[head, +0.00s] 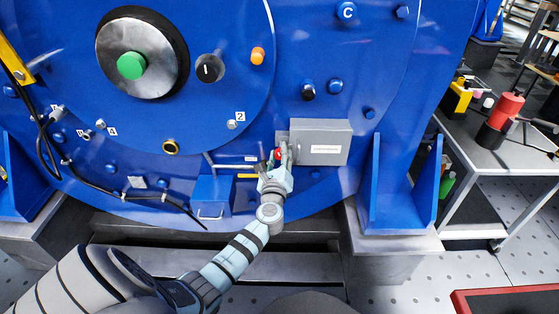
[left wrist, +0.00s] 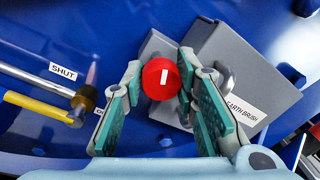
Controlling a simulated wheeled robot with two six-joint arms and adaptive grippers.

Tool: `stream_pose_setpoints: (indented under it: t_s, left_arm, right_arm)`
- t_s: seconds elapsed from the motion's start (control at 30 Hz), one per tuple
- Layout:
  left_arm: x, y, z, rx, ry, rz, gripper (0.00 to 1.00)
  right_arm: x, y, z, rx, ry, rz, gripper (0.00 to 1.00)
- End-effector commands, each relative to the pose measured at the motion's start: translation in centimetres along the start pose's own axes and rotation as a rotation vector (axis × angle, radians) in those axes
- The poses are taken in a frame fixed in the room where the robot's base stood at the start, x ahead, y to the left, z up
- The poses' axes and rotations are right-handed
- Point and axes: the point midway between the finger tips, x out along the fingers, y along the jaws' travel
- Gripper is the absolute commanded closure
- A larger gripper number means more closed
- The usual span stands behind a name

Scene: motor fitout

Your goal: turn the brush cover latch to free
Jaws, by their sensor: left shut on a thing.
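The latch has a round red knob (left wrist: 161,78) with a short white bar, which stands nearly upright in the left wrist view. The knob also shows small and partly hidden in the head view (head: 278,154). It sits at the left end of the grey brush cover box (head: 320,142), whose label reads "EARTH BRUSH" in the left wrist view (left wrist: 250,65). My left gripper (head: 277,163) is shut on the knob, with a finger on either side of it (left wrist: 160,92). A "SHUT" label (left wrist: 63,71) lies left of the knob. Another label is mostly hidden by the left finger. My right gripper is out of view.
A grey rod (left wrist: 40,80) and a yellow handle (left wrist: 38,107) stick out left of my fingers. A blue box (head: 211,194) projects below left of the latch. A blue bracket (head: 399,185) stands at the right, before a tool-laden grey bench (head: 480,155).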

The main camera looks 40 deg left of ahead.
Motion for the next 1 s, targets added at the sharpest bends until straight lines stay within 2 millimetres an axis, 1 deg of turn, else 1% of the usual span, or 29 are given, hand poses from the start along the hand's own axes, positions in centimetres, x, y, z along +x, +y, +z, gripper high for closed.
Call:
stream_pose_setpoints:
  t_s: [0.03,0.23,0.37,0.57,0.7,0.8,1.0]
  left_arm:
    - [0.0,0.2,-0.4,-0.042,-0.004,-0.001,1.0]
    - [0.0,0.2,-0.4,-0.233,-0.02,-0.004,1.0]
    - [0.0,0.2,-0.4,-0.356,-0.031,-0.005,1.0]
    - [0.0,0.2,-0.4,-0.546,-0.046,-0.007,1.0]
    - [0.0,0.2,-0.4,-0.678,-0.057,-0.009,1.0]
    - [0.0,0.2,-0.4,-0.773,-0.065,-0.01,1.0]
    - [0.0,0.1,-0.3,-0.942,-0.079,-0.012,1.0]
  right_arm:
    - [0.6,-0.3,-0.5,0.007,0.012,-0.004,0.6]
    - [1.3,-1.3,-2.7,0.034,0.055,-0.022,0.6]
    - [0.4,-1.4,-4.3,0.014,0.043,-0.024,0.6]
    - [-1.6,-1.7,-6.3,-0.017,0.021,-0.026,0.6]
    - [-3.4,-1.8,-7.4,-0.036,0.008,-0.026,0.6]
    - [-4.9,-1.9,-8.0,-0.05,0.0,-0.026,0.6]
    - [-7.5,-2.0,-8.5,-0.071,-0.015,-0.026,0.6]
